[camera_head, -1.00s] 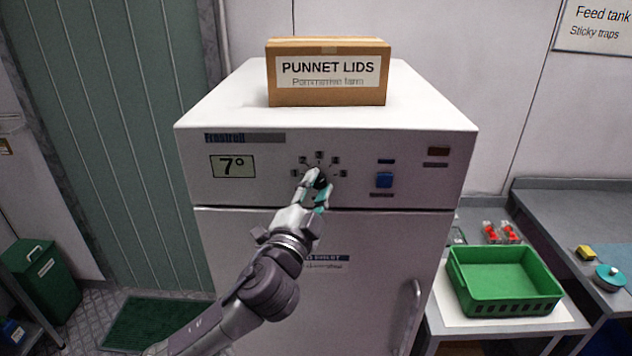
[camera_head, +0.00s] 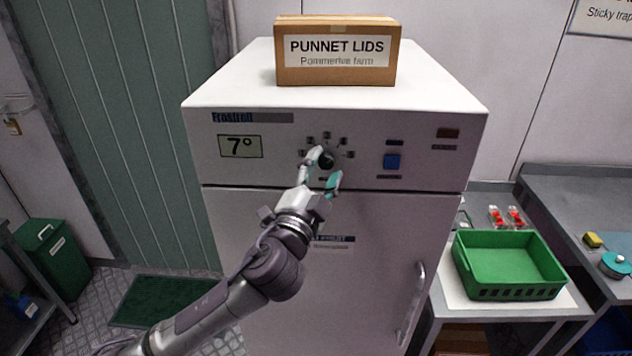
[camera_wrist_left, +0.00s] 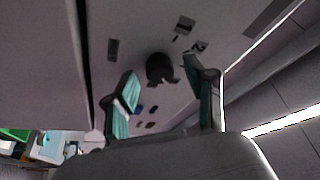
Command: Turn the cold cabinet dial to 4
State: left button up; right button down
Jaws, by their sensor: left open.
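The white cold cabinet (camera_head: 330,245) stands in the middle of the head view, its display (camera_head: 240,146) reading 7°. The dark round dial (camera_head: 327,160) is on the upper panel, with small number marks around its top that are too small to read. My left gripper (camera_head: 325,168) is open just in front of and slightly below the dial, its fingers apart. In the left wrist view the dial (camera_wrist_left: 160,68) shows beyond and between the open fingers, and they appear clear of it. The dial's pointer setting cannot be read. My right gripper is not in view.
A blue switch (camera_head: 392,161) sits right of the dial. A cardboard box of punnet lids (camera_head: 337,72) stands on the cabinet. A green crate (camera_head: 508,292) is on the side table at the right, with red berries in punnets (camera_head: 506,217) behind it. The cabinet handle (camera_head: 416,300) sticks out.

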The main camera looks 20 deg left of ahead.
pick_arm(q)
jog(key=v, duration=1.1)
jog(key=shift+s, duration=0.3)
jog(key=shift+f, duration=0.15)
